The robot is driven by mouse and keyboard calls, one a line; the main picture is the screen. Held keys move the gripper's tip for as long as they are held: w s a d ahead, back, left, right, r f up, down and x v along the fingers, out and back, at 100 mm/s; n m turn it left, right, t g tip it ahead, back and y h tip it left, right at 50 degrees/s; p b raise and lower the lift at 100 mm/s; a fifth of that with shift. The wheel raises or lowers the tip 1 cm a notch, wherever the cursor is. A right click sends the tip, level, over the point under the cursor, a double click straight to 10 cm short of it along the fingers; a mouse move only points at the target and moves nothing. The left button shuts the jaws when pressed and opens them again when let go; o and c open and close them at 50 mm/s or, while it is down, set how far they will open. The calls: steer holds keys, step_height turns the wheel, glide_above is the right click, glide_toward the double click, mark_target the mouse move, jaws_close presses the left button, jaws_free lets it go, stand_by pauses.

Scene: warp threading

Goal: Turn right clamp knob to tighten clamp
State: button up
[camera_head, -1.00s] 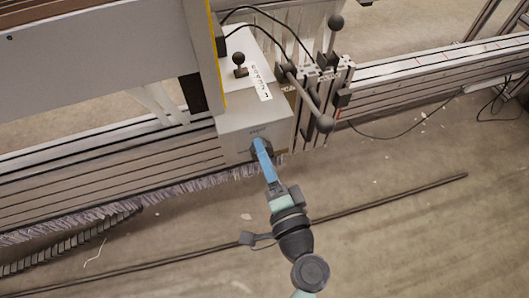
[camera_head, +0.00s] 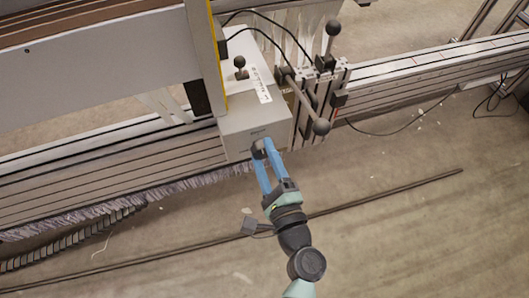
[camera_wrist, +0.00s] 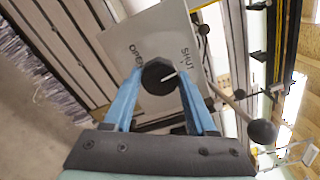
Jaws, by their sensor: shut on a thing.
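The clamp knob (camera_wrist: 159,77) is round and black, on the front face of a grey box (camera_wrist: 155,40). Its white pointer line points up and right, toward the word SHUT; the word OPEN is printed on the left. My gripper (camera_wrist: 158,88) has blue fingers shut on opposite sides of the knob. In the head view my gripper (camera_head: 264,150) reaches the lower front of the grey box (camera_head: 250,122), where the fingers mostly hide the knob.
Levers with black ball ends stand right of the box; one ball (camera_head: 321,127) is close to my gripper. A long grooved rail (camera_head: 110,165) runs along the left. A dark rod (camera_head: 390,192) lies on the floor, with open floor around it.

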stand_by(0.3)
steer(key=o, duration=1.4)
steer(key=shift+s, duration=0.15)
steer(key=p+v, duration=0.3)
steer(key=v, duration=0.9)
steer(key=shift+s+d, duration=0.15)
steer(key=shift+s, duration=0.25)
